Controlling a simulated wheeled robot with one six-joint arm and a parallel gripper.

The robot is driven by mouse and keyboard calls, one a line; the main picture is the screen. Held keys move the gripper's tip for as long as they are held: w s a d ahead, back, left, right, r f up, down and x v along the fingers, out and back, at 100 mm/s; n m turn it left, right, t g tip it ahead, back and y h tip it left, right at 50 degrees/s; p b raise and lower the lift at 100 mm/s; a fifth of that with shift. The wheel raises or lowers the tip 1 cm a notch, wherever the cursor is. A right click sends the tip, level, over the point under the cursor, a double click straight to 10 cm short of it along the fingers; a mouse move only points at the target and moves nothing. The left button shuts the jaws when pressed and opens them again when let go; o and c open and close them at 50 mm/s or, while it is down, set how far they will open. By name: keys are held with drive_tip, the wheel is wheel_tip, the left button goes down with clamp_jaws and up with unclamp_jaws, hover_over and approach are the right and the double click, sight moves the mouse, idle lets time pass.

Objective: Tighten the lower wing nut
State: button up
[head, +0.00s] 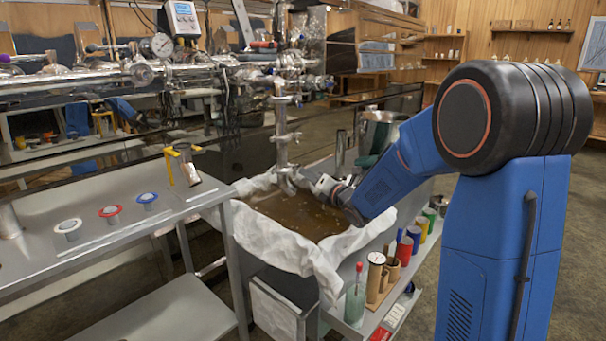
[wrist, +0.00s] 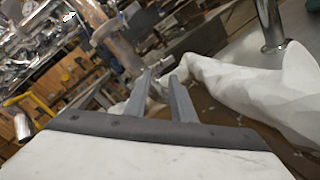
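The vertical steel pipe (head: 281,125) hangs over the cloth-lined pan, with clamps along it. A lower clamp (head: 286,137) sits partway down, and the pipe's bottom end (head: 287,178) is just above the pan. The lower wing nut is too small to make out for certain. My gripper (head: 312,183) is at the pipe's bottom end, to its right; contact cannot be told. In the wrist view my gripper (wrist: 160,76) has its two fingers apart, with a gap and nothing clearly held between them. The pipe (wrist: 118,45) shows beyond and left of the fingertips.
White cloth (head: 255,225) drapes over the pan of brown liquid (head: 300,212) below my gripper. A shelf cart with a green bottle (head: 355,297) and coloured containers (head: 405,248) stands at its right. A steel table (head: 100,250) is at left.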

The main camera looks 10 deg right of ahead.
sight(296, 168)
drive_tip(key=shift+x, duration=2.05)
clamp_jaws()
